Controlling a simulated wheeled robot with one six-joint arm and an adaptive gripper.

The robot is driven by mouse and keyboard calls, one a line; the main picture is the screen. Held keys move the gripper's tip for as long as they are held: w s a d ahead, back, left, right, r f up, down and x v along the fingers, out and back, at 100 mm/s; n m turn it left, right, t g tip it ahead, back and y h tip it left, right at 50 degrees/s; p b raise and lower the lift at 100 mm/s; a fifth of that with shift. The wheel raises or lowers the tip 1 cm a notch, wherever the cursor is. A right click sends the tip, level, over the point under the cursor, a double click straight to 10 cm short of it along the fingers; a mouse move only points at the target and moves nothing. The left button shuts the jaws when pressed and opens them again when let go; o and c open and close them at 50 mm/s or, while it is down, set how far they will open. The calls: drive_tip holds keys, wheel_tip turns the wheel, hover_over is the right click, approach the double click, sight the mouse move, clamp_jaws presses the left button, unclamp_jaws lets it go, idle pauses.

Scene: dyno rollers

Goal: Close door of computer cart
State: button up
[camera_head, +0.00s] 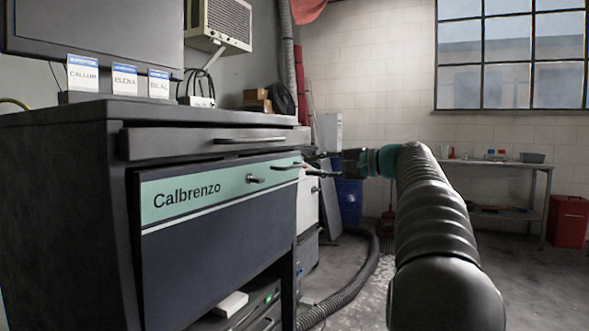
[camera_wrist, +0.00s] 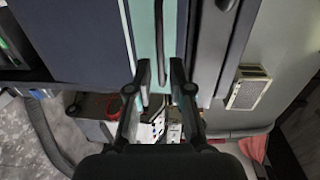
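The computer cart (camera_head: 70,190) is a dark cabinet on the left in the head view. Its door (camera_head: 210,225) is a dark blue panel with a green band reading "Calbrenzo". The door stands partly open, with the cart's inside showing below its lower edge. My gripper (camera_head: 318,163) is at the door's right end, close to the handle. In the wrist view my gripper (camera_wrist: 160,66) has its fingers spread on both sides of the handle (camera_wrist: 160,42); contact is unclear.
A shut-looking drawer (camera_head: 205,142) is above the door. A white box (camera_head: 231,304) and equipment are inside the cart below. A thick grey hose (camera_head: 350,290) runs along the floor.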

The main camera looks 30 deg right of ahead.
sight(296, 167)
drive_tip(key=shift+x, duration=3)
clamp_jaws()
